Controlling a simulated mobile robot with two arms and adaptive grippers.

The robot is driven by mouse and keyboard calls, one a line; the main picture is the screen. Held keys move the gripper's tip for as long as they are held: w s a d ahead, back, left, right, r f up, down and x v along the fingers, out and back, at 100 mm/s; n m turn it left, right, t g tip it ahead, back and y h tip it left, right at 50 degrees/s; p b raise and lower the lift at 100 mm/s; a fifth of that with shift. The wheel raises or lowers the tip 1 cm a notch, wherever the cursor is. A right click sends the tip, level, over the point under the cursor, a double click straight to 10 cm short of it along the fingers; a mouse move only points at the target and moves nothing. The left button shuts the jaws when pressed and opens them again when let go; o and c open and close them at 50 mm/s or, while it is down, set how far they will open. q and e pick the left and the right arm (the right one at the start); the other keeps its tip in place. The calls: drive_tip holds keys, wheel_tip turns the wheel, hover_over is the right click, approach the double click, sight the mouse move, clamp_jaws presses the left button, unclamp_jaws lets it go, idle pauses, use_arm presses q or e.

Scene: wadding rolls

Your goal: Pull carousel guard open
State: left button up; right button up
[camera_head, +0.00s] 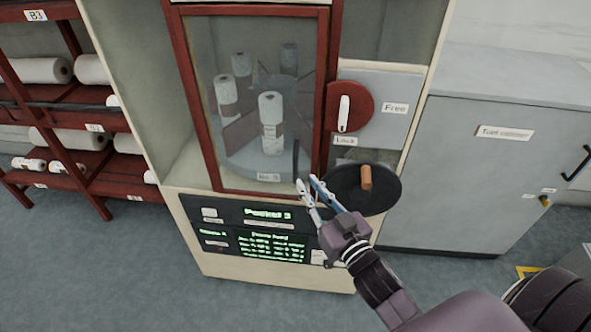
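The carousel guard (185,70) is a red-framed clear door on the front of the machine, and it looks closed. Its dark upright handle (296,158) is near the lower right of the pane. Behind the pane, several white rolls (271,125) stand on a grey round carousel (235,160). My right gripper (307,181) is just below the handle, in front of the frame's lower right corner. Its two fingers are a little apart and nothing shows between them. I cannot tell whether a fingertip touches the handle. My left gripper is not in view.
A red disc with a white lever (344,114) sits right of the guard, between labels "Free" and "Lock". Below it is a black handwheel (384,192) with a brown knob, close to my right gripper. A grey cabinet (490,150) stands right; red shelves (80,100) with rolls stand left.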

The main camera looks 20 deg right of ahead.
sight(297, 170)
drive_tip(key=shift+w+a+p, duration=0.15)
drive_tip(key=shift+w+p, duration=0.5)
drive_tip(key=shift+w, duration=3.25)
clamp_jaws()
